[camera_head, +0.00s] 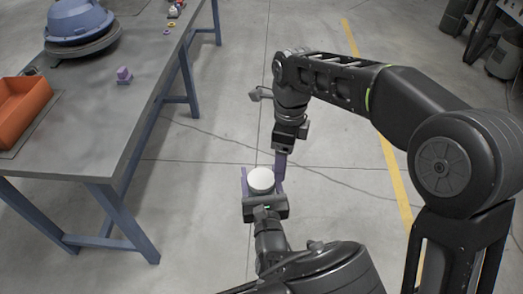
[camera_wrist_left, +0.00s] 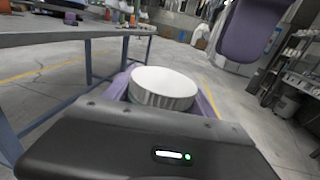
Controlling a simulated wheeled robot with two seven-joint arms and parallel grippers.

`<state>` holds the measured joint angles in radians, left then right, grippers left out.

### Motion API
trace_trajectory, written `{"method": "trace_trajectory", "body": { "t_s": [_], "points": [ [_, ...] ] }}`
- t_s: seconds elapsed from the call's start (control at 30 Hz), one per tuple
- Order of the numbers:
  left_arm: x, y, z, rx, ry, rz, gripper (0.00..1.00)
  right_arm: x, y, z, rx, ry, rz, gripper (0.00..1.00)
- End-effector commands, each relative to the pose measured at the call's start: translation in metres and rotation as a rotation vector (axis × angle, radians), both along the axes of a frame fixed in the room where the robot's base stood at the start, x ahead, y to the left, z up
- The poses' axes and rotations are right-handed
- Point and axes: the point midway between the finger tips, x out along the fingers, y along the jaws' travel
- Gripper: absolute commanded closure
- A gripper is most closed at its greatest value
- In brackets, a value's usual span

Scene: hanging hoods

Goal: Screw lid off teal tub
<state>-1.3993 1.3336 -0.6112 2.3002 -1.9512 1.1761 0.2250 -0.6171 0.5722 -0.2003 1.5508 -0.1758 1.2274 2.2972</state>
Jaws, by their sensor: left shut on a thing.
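The tub's round white ribbed lid (camera_head: 261,179) sits on top of the tub, between the purple fingers of my left gripper (camera_head: 260,188). In the left wrist view the lid (camera_wrist_left: 163,84) shows large and upright; the tub's body beneath is almost wholly hidden by the lid and gripper. My left gripper is shut on the tub and holds it above the floor, clear of the table. My right gripper (camera_head: 281,166) points down beside the lid, at its upper right in the head view. Its purple finger (camera_wrist_left: 252,30) hangs above and right of the lid in the left wrist view; its opening is unclear.
A grey table (camera_head: 85,130) with blue legs stands at the left. An orange bin (camera_head: 22,108), a blue domed hood (camera_head: 78,22) and a small purple piece (camera_head: 124,75) are on it. The floor around the grippers is clear, with a yellow line at the right.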

Motion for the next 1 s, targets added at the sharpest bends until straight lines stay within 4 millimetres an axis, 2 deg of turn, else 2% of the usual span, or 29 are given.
{"method": "trace_trajectory", "body": {
  "t_s": [0.03,0.1,0.3,0.73,0.87,1.0],
  "points": [
    [0.000,0.000,0.001,-0.001,-0.002,0.000,1.00,-0.004,0.016,0.011,-0.009,-0.013,-0.034,0.29],
    [0.000,0.000,0.001,-0.001,-0.002,0.000,1.00,-0.009,0.032,0.022,-0.016,-0.029,-0.088,0.29],
    [0.000,0.000,0.001,-0.001,-0.002,0.000,1.00,-0.016,0.053,0.036,-0.025,-0.052,-0.163,0.29],
    [0.000,0.000,0.001,-0.001,-0.002,0.000,1.00,-0.016,0.053,0.032,-0.025,-0.051,-0.169,0.29],
    [0.000,0.000,0.001,-0.001,-0.002,0.000,1.00,-0.016,0.053,0.022,-0.026,-0.049,-0.168,0.29],
    [0.000,0.000,0.001,-0.001,-0.002,0.000,1.00,-0.017,0.053,0.003,-0.027,-0.047,-0.169,0.29]
  ]
}}
